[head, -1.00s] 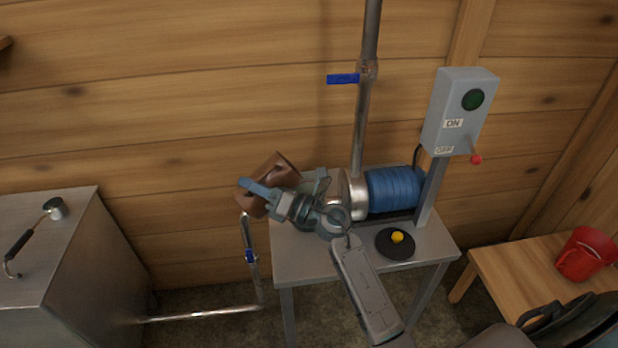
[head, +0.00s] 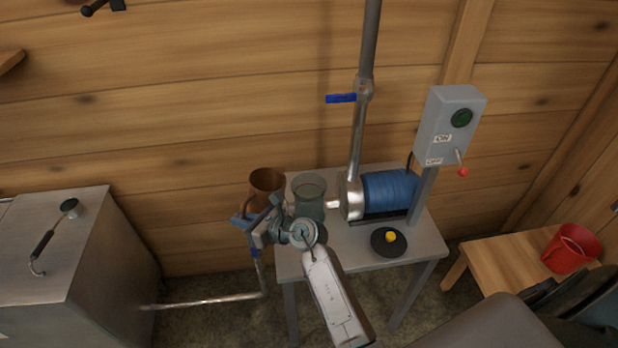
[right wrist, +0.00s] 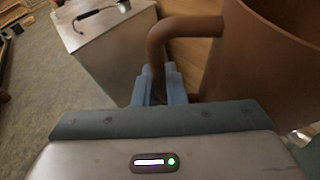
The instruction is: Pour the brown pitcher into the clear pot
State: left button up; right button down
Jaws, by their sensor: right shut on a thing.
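The brown pitcher (head: 266,180) is nearly upright at the left edge of the small metal table, beside the clear pot. My right gripper (head: 247,222) is shut on its handle; in the right wrist view the blue fingers (right wrist: 158,88) close around the brown handle (right wrist: 160,50), with the pitcher's body (right wrist: 265,60) to the right. The clear pot (head: 309,190), greenish and see-through, stands upright on the table, just right of the pitcher. My wrist hides part of its lower side. What is inside either vessel cannot be made out. My left gripper is not in view.
A blue pump motor (head: 388,192) sits right of the pot, with a vertical pipe (head: 355,140) and blue valve handle behind. A black disc with a yellow knob (head: 390,237) is in front. A control box (head: 450,125) rises at right. A steel tank (head: 75,250) stands left.

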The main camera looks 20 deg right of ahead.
aim_at(242, 204)
jog(key=shift+f+n+h+p, duration=0.3)
jog(key=shift+n+h+p, duration=0.1)
jog(key=shift+h+p, duration=0.5)
notch_tip(242, 204, up, 7)
jog(key=p, duration=0.7)
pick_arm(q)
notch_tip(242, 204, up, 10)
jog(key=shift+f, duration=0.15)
pick_arm(e)
jog(key=shift+f, duration=0.15)
